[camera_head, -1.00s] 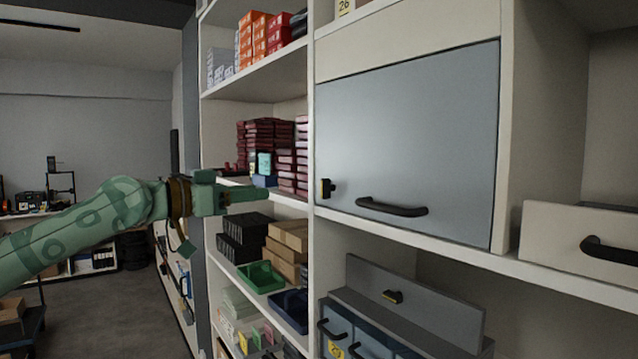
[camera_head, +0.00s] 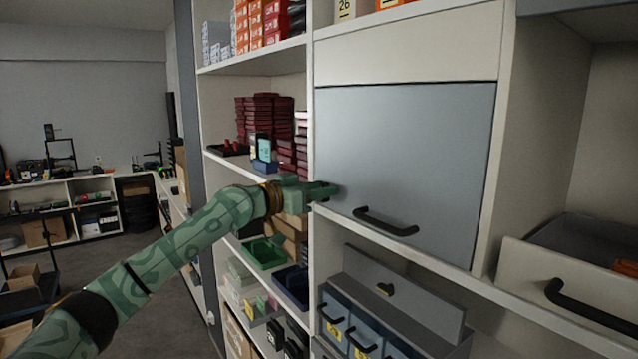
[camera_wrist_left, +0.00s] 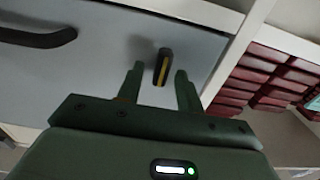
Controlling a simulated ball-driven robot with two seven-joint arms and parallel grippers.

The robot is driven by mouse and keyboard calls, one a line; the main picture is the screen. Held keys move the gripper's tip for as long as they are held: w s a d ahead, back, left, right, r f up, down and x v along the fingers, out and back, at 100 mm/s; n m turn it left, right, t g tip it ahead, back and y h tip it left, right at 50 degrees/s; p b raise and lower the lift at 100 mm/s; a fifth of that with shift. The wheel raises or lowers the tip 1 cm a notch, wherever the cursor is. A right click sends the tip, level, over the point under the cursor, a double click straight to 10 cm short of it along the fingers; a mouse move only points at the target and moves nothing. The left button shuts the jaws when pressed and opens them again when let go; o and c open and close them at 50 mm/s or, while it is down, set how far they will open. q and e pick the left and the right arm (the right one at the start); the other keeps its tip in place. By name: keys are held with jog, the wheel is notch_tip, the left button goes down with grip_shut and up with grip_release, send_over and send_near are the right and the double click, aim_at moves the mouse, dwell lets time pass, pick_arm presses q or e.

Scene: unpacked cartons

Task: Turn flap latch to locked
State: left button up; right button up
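The grey flap (camera_head: 410,150) is closed on the upper cabinet, with a black bar handle (camera_head: 386,222) near its lower edge. Its small black latch with a yellow stripe (camera_wrist_left: 162,67) shows in the left wrist view, near the flap's edge, its long side close to upright in that picture. My left gripper (camera_head: 326,190) is at the flap's lower left corner and hides the latch in the head view. In the left wrist view it is open, one finger on each side of the latch; I cannot tell whether they touch it. My right gripper is out of view.
An open drawer with a black handle (camera_head: 590,305) sticks out at the right. Dark red boxes (camera_head: 264,118) fill the shelf left of the flap.

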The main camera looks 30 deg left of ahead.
pick_arm(q)
jog(key=shift+w, duration=0.1)
grip_shut()
jog(key=m+b, duration=0.2)
jog(key=m, duration=0.4)
jog(key=f+m+b, duration=0.1)
jog(key=m+b, duration=0.1)
jog(key=m, duration=0.4)
jog(key=d+m+b, duration=0.1)
jog(key=m+b, duration=0.2)
jog(key=m, duration=0.3)
jog(key=shift+s+f, duration=0.15)
jog(key=shift+s, duration=0.1)
dwell(0.7)
